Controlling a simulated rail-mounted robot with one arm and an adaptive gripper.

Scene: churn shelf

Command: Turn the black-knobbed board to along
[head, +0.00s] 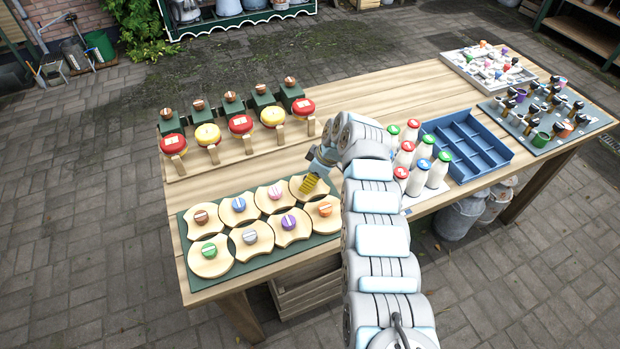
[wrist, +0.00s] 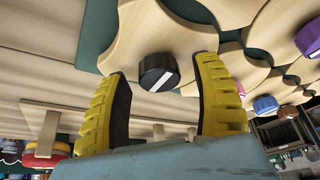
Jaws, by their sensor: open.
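The black-knobbed board (wrist: 150,32) is a pale wooden piece with scooped edges. It also shows in the head view (head: 297,189), at the far right end of the back row on the green mat (head: 188,262). Its black knob (wrist: 158,77) has a white stripe, slanted in the wrist view. My gripper (wrist: 162,92) is open, with one yellow finger to each side of the knob and a gap on both sides.
Boards with purple (head: 288,222), orange (head: 325,209) and pink (head: 275,192) knobs stand close by. Behind is a rack (head: 236,148) with red and yellow discs. Milk bottles (head: 418,178) and a blue crate (head: 465,145) stand to the right of my arm.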

